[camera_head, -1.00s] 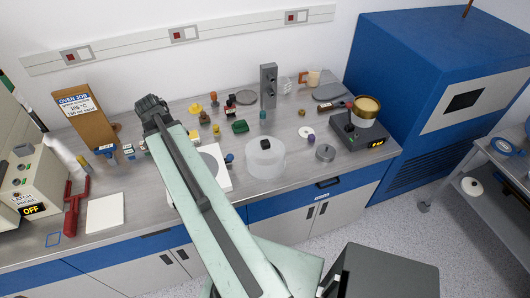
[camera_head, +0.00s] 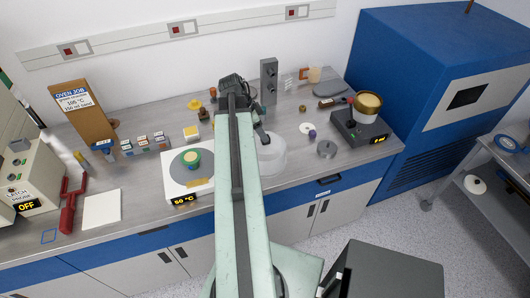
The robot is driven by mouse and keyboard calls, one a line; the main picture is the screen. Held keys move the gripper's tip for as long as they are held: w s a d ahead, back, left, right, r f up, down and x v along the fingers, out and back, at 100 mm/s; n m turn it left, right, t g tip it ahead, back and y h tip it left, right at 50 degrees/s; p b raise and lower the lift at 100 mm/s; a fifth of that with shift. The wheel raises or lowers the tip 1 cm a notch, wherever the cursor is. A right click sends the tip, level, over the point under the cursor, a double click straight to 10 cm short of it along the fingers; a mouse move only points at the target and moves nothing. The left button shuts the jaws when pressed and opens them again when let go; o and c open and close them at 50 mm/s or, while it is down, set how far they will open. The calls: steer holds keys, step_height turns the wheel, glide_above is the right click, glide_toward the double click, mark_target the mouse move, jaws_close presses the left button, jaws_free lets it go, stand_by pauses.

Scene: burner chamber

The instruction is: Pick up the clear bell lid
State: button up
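The clear bell lid (camera_head: 273,158) is a pale, see-through round cover on the bench, just right of my arm's long green link. The link hides its left side. A dark part of my gripper (camera_head: 262,134) shows beside the link, at the top of the lid, where the lid's black knob is. I cannot tell the knob from the gripper, or whether they touch. The fingers are too small and hidden to read as open or shut.
A white hotplate (camera_head: 175,188) with a green and yellow item stands left of the arm. A metal weight (camera_head: 326,149), a purple item (camera_head: 312,134) and a dark heater with a golden pot (camera_head: 367,105) are to the right. A grey post (camera_head: 269,80) stands behind.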

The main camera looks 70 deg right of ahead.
mark_target(265, 150)
steer(key=b+x, duration=0.2)
steer(key=x, duration=0.1)
steer(key=b+x, duration=0.2)
steer(key=shift+w+f, duration=0.1)
steer(key=shift+w, duration=0.15)
steer(key=shift+r, duration=0.2)
jaws_close()
steer(key=shift+r, duration=0.1)
